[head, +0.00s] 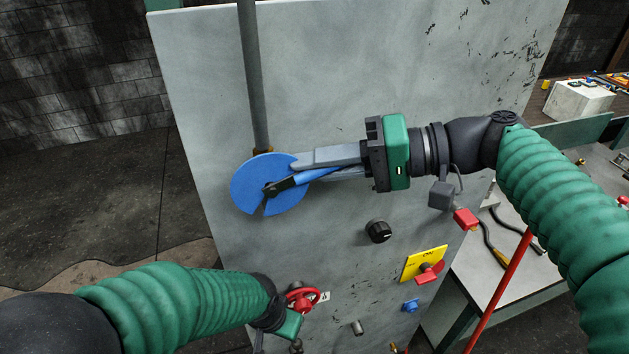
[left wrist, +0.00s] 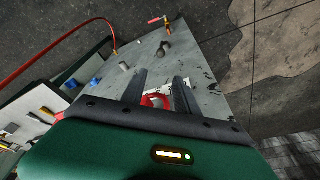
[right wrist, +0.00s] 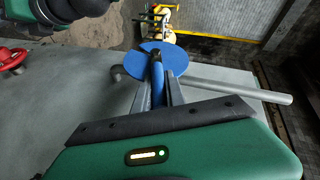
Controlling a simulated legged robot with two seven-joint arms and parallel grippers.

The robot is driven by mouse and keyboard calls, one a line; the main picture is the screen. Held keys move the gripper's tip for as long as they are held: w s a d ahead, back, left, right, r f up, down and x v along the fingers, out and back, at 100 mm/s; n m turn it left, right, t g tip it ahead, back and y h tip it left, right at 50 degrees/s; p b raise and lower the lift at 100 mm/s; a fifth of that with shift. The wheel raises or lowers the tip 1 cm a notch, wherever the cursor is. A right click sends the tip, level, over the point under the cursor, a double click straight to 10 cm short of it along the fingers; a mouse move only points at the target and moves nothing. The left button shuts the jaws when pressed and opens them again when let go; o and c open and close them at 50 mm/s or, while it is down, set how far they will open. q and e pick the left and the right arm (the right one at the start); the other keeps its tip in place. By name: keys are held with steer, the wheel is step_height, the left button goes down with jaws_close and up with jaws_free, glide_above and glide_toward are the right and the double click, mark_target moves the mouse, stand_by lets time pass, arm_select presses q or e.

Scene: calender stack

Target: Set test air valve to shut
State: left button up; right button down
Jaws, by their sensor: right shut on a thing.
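The valve has a blue notched disc (head: 250,182) at the foot of a vertical grey pipe (head: 252,75) on the grey panel. Its blue lever (head: 318,173) points right and slightly up from a dark hub, roughly across the pipe. My right gripper (head: 300,170) comes from the right and is shut on the lever. The right wrist view shows the lever (right wrist: 157,78) between the fingers (right wrist: 158,92) and the disc (right wrist: 172,58) beyond. My left gripper (left wrist: 160,82) has its fingers apart near a red handwheel (head: 303,300), low on the panel.
Below the lever, the panel holds a black knob (head: 378,230), a red handle (head: 430,273) on a yellow plate marked ON, and a small blue fitting (head: 410,305). A bench with tools (head: 495,255) stands right, behind a red rod (head: 500,290). Left of the panel is open floor.

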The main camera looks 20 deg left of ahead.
steer(key=shift+w+d+f+m+g+y+b, duration=0.1)
steer(key=shift+f+m+g+y+b, duration=0.5)
steer(key=shift+b, duration=1.25)
steer(key=shift+d+f+m+y+b, duration=0.1)
steer(key=shift+f+y+b, duration=0.9)
steer(key=shift+b, duration=0.85)
steer(key=shift+a+r, duration=0.1)
steer(key=c, duration=1.4)
jaws_free()
steer(key=shift+r, duration=0.15)
steer(key=b+v, duration=0.1)
steer(key=v, duration=0.7)
steer(key=b+v, duration=0.1)
steer(key=v, duration=0.8)
steer(key=shift+f+b, duration=0.25)
steer(key=shift+b, duration=0.05)
